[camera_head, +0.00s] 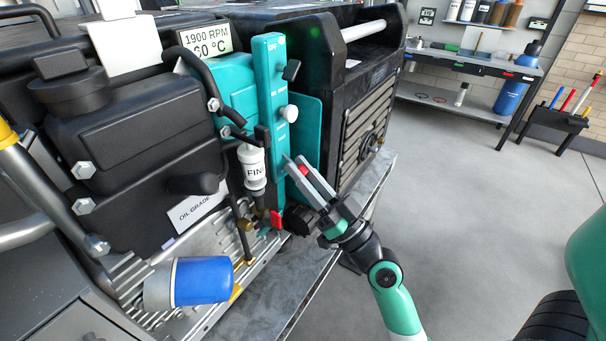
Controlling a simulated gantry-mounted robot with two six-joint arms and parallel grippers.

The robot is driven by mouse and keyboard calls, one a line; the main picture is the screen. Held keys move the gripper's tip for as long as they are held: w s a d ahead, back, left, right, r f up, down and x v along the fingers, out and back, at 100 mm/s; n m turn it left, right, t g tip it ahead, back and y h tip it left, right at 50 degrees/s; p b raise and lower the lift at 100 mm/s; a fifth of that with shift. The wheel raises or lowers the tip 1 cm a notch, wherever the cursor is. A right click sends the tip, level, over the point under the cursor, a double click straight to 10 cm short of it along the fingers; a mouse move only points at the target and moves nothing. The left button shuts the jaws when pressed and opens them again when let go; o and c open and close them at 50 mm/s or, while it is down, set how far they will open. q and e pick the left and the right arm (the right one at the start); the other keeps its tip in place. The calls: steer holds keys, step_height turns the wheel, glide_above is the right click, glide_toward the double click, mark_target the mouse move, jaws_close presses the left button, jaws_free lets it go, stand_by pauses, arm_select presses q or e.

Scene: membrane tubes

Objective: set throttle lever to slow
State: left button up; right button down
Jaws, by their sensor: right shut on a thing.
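A tall teal control panel (269,75) stands on the engine's front, with small white lettering that I cannot read fully. A black knob (291,70) sticks out near its top and a white round knob (289,113) lower down. My right gripper (299,172) is at the panel's lower right, its grey fingers shut on a small red knob (303,171), mostly hidden between them. This may be the throttle lever; I cannot read a label beside it. My left gripper is not in view.
A white-labelled filter (252,166) and a red valve handle (276,219) sit just left of my right gripper. A blue filter (203,280) is lower left. A display (206,40) reads 1900 RPM. Open floor (460,220) lies to the right, with a workbench (470,62) behind.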

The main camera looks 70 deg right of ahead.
steer(key=c, duration=0.7)
jaws_free()
steer(key=shift+f, duration=0.1)
steer(key=shift+s+f+b, duration=0.25)
steer(key=shift+f+b, duration=0.05)
steer(key=shift+b, duration=0.05)
steer(key=b+v, duration=0.2)
steer(key=v, duration=0.8)
steer(key=shift+s+a, duration=0.15)
steer(key=shift+s, duration=0.2)
